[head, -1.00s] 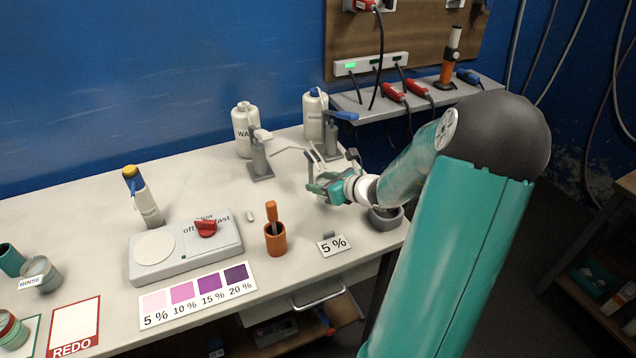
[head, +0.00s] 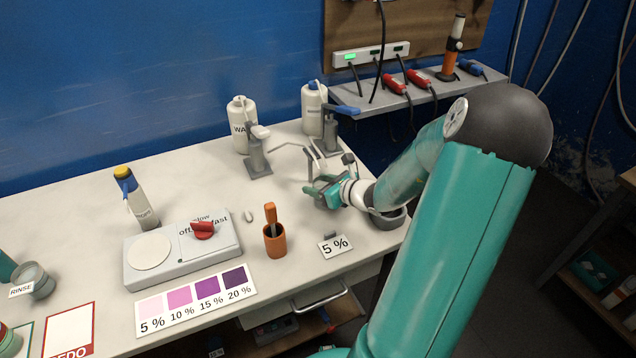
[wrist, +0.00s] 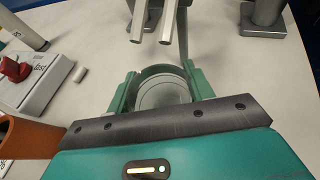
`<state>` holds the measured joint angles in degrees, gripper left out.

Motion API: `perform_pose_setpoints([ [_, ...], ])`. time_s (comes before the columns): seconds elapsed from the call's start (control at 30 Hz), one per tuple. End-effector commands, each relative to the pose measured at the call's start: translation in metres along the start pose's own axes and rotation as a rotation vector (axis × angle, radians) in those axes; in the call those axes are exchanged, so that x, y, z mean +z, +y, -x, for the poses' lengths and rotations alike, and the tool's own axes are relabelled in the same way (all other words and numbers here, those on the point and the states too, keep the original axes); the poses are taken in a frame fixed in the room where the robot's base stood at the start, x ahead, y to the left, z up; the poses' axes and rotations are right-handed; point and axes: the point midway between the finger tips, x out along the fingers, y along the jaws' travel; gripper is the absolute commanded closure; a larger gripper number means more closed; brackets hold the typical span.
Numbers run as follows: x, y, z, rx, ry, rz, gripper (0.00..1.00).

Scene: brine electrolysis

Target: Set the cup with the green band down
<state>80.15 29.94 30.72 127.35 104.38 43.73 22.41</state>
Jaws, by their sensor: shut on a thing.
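My gripper (head: 326,190) is low over the right part of the bench, below the dispenser spouts. In the wrist view, its two green fingers (wrist: 163,92) are shut around a cup (wrist: 162,74) with a greyish rim and a pale round bottom. The cup looks upright and empty. Its outer wall is mostly hidden by the fingers, so I cannot make out its band. I cannot tell whether its base touches the bench. In the head view the cup is hardly visible.
Two grey pump dispensers (head: 257,160) (head: 330,132) stand behind my gripper, their spouts (wrist: 152,22) close beyond the cup. A "5 %" card (head: 335,246), an orange pot (head: 275,242) and a grey bowl (head: 390,220) are nearby. Bare bench lies left of the gripper.

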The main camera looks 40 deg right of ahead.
Motion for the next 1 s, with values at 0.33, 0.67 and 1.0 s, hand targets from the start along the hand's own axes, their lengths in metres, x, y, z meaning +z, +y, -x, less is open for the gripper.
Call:
perform_pose_setpoints([
  [0.33, -0.003, -0.001, 0.002, -0.002, 0.000, -0.001, 0.32],
  [0.67, -0.002, -0.001, 0.001, -0.002, 0.000, 0.000, 0.26],
  [1.0, 0.001, -0.003, 0.047, -0.007, 0.002, 0.003, 0.26],
])
